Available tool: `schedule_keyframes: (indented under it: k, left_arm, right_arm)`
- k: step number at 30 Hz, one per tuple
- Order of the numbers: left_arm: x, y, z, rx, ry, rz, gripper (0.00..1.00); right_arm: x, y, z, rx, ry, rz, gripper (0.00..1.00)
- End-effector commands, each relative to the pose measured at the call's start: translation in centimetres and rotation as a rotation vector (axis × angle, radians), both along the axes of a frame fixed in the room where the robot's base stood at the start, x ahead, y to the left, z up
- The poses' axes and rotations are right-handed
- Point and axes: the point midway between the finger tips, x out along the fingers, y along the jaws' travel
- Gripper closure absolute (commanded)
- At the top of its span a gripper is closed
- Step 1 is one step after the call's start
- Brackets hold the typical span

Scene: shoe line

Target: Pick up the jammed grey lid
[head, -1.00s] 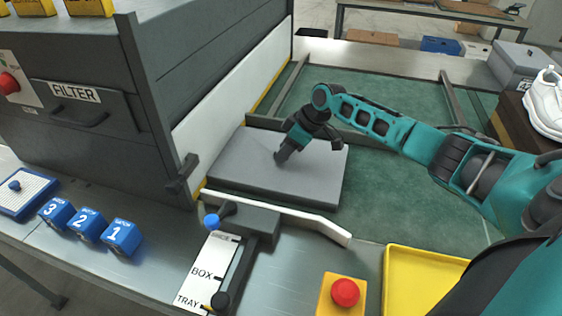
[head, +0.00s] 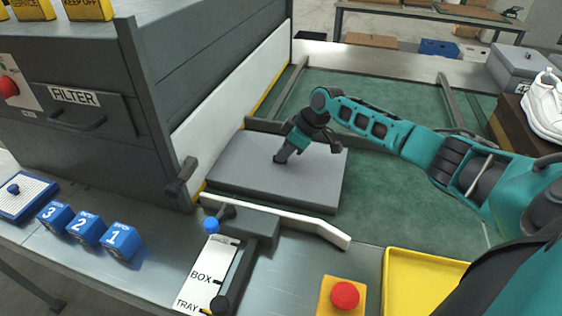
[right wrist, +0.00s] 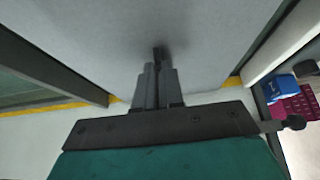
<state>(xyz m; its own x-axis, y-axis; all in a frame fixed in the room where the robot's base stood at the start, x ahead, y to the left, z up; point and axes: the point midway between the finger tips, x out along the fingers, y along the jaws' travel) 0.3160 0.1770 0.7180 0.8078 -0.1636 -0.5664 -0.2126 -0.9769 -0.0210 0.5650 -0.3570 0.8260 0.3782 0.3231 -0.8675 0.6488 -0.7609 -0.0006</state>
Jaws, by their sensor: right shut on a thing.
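The grey lid (head: 245,178) lies as a flat slab on the green belt, against the white wall of the machine at its left. It also fills much of the right wrist view (right wrist: 90,45). My right gripper (head: 280,160) points down at the middle of the lid's top. In the right wrist view its fingers (right wrist: 158,72) are close together on a small dark part on the lid; the fingers mostly hide what is between them. I cannot tell whether the lid is raised. My left gripper is not in view.
A white guide rail (head: 290,219) runs along the lid's near side. A lever (head: 211,226) with a blue knob stands in front. A red button (head: 345,296) and a yellow tray (head: 425,285) are at the near right. Green belt (head: 400,200) right of the lid is clear.

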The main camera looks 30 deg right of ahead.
Motion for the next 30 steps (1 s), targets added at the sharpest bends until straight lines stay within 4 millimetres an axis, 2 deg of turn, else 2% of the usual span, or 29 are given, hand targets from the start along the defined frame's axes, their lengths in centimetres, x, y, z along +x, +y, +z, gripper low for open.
schedule_keyframes:
  k: [8,21,30]
  left_arm:
    - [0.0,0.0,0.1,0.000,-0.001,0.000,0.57]
    - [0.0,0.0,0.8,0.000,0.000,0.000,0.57]
    - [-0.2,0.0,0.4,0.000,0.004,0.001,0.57]
  right_arm:
    - [-0.2,-0.3,0.7,-0.001,-0.002,0.000,1.00]
    - [-0.4,-0.4,7.4,-0.002,-0.002,-0.001,1.00]
    - [-6.1,-5.3,6.8,-0.007,0.005,-0.002,1.00]
